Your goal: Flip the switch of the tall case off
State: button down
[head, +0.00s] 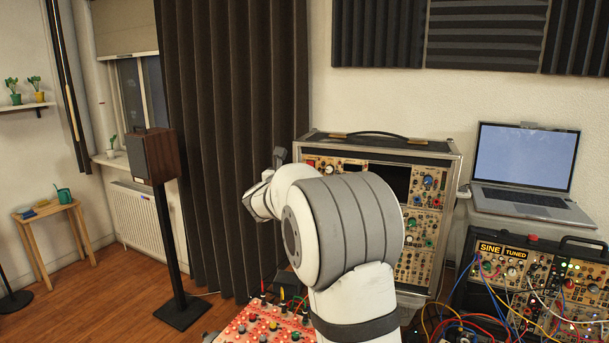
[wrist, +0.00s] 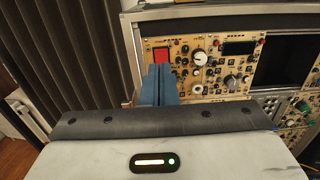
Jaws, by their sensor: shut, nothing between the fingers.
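The tall case (head: 456,205) stands against the wall behind my arm, full of tan panels with knobs. In the wrist view its tan panel (wrist: 213,49) fills the upper middle. A red square switch (wrist: 161,56) sits at that panel's upper left; a small red spot in the head view (head: 311,163) appears to be the same switch. My gripper (wrist: 158,70) is shut and empty, its blue fingers pointing at the panel. The tips appear just below the red switch and overlap its lower edge in the picture. I cannot tell whether they touch it.
A low case (head: 540,277) with patch cables stands at the right, below a laptop (head: 527,172). A red panel with knobs (head: 262,327) lies in front of my arm. A dark curtain (head: 236,120) hangs left of the tall case. A speaker on a stand (head: 152,157) is farther left.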

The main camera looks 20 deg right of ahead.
jog(key=b+v, duration=0.1)
jog(key=v, duration=0.5)
jog(key=shift+a+r, duration=0.2)
jog(key=shift+r, duration=0.1)
